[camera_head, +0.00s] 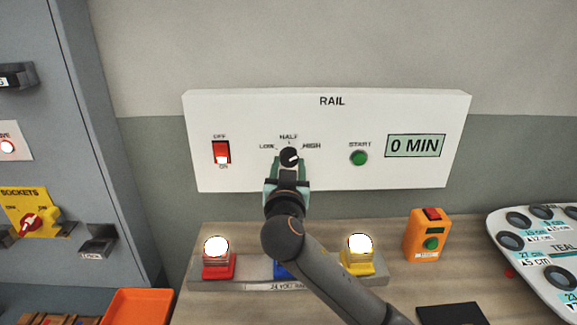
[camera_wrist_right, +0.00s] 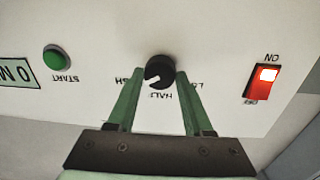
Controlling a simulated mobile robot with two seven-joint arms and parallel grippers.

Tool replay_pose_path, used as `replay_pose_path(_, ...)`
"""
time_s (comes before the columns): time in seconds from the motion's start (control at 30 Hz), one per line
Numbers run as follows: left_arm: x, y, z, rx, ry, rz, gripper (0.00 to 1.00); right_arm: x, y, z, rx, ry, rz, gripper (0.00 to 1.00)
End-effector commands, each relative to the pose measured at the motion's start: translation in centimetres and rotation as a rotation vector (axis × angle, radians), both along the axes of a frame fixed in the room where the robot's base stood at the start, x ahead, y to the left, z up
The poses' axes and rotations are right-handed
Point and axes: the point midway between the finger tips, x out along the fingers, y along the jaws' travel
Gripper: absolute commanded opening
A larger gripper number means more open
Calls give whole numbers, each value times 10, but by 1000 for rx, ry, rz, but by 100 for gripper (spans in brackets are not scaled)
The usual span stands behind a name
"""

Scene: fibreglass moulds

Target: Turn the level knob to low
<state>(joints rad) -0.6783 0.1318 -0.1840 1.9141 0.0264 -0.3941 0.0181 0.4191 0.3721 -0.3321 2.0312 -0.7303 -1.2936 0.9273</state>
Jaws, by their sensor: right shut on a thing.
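The level knob (camera_head: 289,154) is a round black knob with a white pointer mark, on the white RAIL panel (camera_head: 240,110). LOW is printed at its left, HALF above, HIGH at its right. In the right wrist view, where the lettering is upside down, the knob (camera_wrist_right: 160,70) has its mark pointing between HALF and HIGH. My right gripper (camera_head: 289,163) is at the knob, one green finger on each side, shut on it; the fingers also show in the wrist view (camera_wrist_right: 160,78). My left gripper is not in view.
A red rocker switch (camera_head: 221,152) is left of the knob; a green START button (camera_head: 359,158) and a display (camera_head: 415,146) reading 0 MIN are right. Below, lit red (camera_head: 217,262) and yellow (camera_head: 358,259) lamp units and an orange box (camera_head: 427,236) stand on the bench.

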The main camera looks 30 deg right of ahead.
Motion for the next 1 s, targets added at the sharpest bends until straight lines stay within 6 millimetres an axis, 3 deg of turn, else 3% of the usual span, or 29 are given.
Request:
replay_pose_path(0.47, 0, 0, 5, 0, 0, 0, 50, 0, -1, 1, -99, 63, -2, 0)
replay_pose_path(1.0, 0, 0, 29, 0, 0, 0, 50, -1, -2, 2, -513, 315, -2, 0)
